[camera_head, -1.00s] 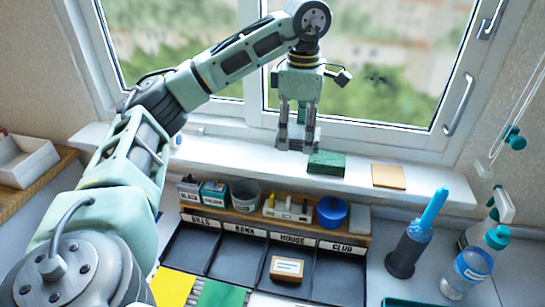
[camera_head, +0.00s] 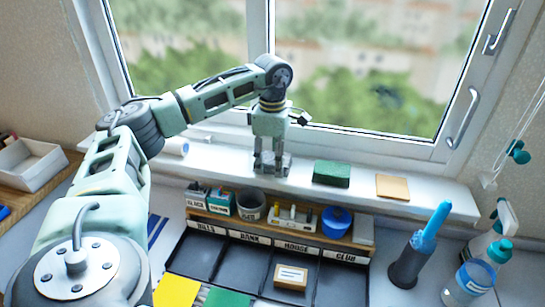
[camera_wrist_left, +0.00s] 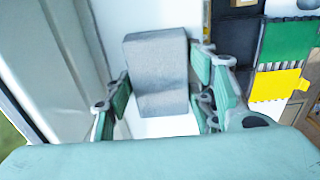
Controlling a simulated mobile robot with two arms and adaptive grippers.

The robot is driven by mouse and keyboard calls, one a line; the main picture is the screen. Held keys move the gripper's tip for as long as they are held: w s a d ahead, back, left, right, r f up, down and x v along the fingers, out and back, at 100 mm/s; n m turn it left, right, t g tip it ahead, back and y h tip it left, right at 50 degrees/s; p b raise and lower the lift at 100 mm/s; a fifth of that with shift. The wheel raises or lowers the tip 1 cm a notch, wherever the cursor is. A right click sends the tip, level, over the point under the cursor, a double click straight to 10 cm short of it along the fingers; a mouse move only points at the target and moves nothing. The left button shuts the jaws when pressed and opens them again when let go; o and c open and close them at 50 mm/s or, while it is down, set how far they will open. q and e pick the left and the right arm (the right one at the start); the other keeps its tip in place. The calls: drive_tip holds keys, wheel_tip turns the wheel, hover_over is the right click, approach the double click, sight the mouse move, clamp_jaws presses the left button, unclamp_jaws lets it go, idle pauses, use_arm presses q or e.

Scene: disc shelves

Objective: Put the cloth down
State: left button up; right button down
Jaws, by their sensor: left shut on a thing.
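My left gripper (camera_head: 271,172) points down at the windowsill (camera_head: 225,158), left of the green sponge (camera_head: 331,173). In the left wrist view, its fingers (camera_wrist_left: 163,105) are shut on a grey, folded, block-like cloth (camera_wrist_left: 157,70). The white sill shows under and beside the cloth. I cannot tell whether the cloth touches the sill. In the head view the fingers mostly hide the cloth. My right gripper is not in view.
A tan pad (camera_head: 392,187) lies right of the sponge. Below the sill stand a rack of small containers (camera_head: 250,202) and a black tray (camera_head: 235,262). A blue brush in a holder (camera_head: 412,258) and spray bottles (camera_head: 476,275) stand at the right. The window is close behind.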

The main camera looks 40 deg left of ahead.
sight(272, 158)
use_arm(q)
drive_tip(key=shift+f, duration=0.1)
drive_tip(key=o, duration=1)
wheel_tip(272, 158, up, 12)
drive_tip(key=shift+r+b, duration=0.2)
drive_tip(key=shift+b, duration=0.1)
drive_tip(key=shift+f, duration=0.1)
idle(0.3)
